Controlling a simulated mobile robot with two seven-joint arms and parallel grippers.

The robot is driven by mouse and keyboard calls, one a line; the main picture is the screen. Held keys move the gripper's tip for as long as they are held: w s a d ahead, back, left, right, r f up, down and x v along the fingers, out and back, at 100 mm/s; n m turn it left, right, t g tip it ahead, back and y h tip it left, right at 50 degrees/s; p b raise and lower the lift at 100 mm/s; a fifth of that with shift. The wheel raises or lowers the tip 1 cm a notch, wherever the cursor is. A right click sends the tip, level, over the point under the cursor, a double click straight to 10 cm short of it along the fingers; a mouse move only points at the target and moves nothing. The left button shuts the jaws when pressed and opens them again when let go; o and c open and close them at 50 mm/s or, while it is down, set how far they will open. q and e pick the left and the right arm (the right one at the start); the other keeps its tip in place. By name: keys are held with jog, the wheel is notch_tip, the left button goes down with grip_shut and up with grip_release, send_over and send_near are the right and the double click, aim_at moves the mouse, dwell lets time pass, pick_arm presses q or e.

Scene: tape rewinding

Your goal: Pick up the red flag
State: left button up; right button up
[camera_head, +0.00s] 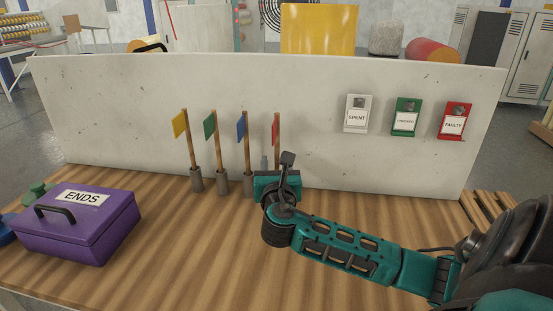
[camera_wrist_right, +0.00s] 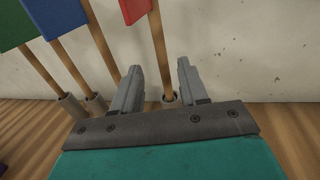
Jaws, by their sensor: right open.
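The red flag (camera_head: 275,133) stands upright on a wooden stick at the right end of a row of flags. In the right wrist view its red cloth (camera_wrist_right: 134,10) shows at the top, and its stick (camera_wrist_right: 158,50) runs down into a grey holder (camera_wrist_right: 170,100). My right gripper (camera_head: 277,165) is in front of the red flag, hiding the lower stick and holder in the head view. In the wrist view my right gripper (camera_wrist_right: 158,78) is open, with the stick showing between its two fingers and nothing gripped. My left gripper is not in view.
Yellow (camera_head: 180,124), green (camera_head: 210,125) and blue (camera_head: 241,131) flags stand left of the red one. A purple ENDS box (camera_head: 75,243) sits at left on the wooden table (camera_head: 190,270). A pale panel (camera_head: 120,110) rises behind, with SPENT (camera_head: 356,116), green (camera_head: 405,120) and FAULTY (camera_head: 454,123) tag holders.

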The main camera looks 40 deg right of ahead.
aim_at(277, 157)
jog(key=shift+x, duration=3.1)
jog(key=shift+s+d+r, duration=0.1)
jog(key=shift+d, duration=0.05)
jog(key=shift+c, duration=0.3)
grip_shut()
